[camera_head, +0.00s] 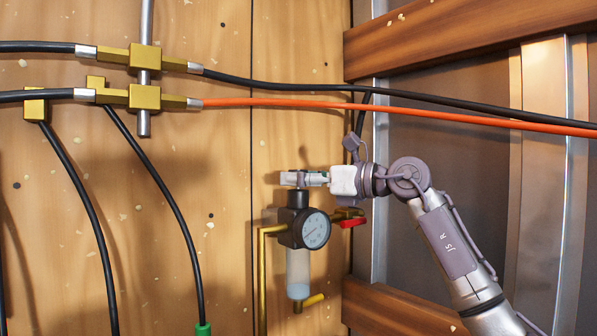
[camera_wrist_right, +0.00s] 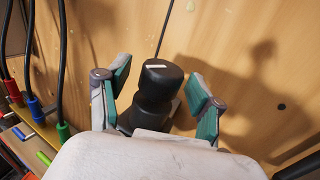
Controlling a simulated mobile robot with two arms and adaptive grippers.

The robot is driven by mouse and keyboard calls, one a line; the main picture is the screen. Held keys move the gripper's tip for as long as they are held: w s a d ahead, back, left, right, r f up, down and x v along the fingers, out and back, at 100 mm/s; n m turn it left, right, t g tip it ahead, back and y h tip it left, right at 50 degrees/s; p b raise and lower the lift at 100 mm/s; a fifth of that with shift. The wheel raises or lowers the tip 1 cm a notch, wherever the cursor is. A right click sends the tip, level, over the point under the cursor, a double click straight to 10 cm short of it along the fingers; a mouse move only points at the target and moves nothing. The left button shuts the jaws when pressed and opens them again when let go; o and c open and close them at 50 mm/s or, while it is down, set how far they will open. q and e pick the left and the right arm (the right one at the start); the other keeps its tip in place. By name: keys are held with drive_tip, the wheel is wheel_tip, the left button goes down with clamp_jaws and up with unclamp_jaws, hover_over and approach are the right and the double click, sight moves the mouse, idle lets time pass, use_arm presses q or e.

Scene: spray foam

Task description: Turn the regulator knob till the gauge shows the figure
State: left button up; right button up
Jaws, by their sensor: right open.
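The regulator is on the wooden wall, with a black knob (camera_head: 298,198) on top, a round gauge (camera_head: 316,230) at its front and a clear bowl (camera_head: 298,272) below. The gauge has a pale face with a thin needle; its figures are too small to read. My right gripper (camera_head: 292,179) is at the top of the knob in the head view. In the right wrist view the black knob (camera_wrist_right: 162,75), with a pale mark on top, stands between the open fingers of the gripper (camera_wrist_right: 158,100). Gaps show beside the knob. My left gripper is not in view.
A red-handled valve (camera_head: 352,221) sits right of the gauge, and a brass pipe (camera_head: 262,280) runs down at its left. Black hoses and an orange hose (camera_head: 400,110) cross above, from brass fittings (camera_head: 144,96). Wooden beams (camera_head: 450,35) and metal studs stand at the right.

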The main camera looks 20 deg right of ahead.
drive_tip(key=shift+w+a, duration=0.15)
drive_tip(key=shift+c, duration=0.2)
drive_tip(key=c, duration=1.1)
